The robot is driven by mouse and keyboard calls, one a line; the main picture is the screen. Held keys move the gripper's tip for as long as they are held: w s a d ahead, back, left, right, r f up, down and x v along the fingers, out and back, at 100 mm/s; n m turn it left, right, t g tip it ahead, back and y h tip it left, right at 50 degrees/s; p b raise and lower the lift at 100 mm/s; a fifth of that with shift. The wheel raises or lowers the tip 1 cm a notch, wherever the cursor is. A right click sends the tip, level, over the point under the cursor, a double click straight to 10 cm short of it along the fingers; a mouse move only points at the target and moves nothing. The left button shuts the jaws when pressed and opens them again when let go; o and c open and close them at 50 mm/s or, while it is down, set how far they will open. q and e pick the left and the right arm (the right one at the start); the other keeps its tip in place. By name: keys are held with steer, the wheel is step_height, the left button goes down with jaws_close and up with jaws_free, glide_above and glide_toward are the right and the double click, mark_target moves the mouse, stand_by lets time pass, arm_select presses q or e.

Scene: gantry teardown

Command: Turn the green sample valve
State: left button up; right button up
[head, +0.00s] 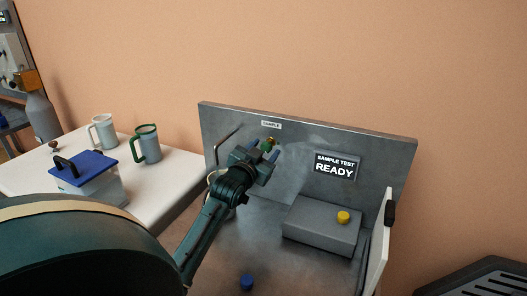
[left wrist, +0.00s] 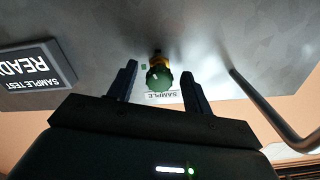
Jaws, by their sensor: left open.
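The green sample valve (head: 268,143) sits on the grey back panel just below the SAMPLE label (head: 271,125). In the left wrist view the valve (left wrist: 159,78) is a round green knob on a brass stem. My left gripper (head: 265,152) is open in front of the valve. In the left wrist view its two fingers (left wrist: 159,84) stand on either side of the knob, with a gap on both sides. My right gripper is not in view.
A SAMPLE TEST READY sign (head: 335,166) is on the panel. A grey block (head: 318,222) with a yellow knob (head: 343,217) stands below. An open door (head: 381,245) bounds the right. A bent pipe (left wrist: 268,108) runs beside the valve. Two mugs and a blue-lidded box (head: 88,184) stand left.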

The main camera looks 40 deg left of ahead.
arm_select(q)
steer(key=b+v, duration=0.1)
steer(key=v, duration=1.2)
steer(key=shift+s, duration=0.15)
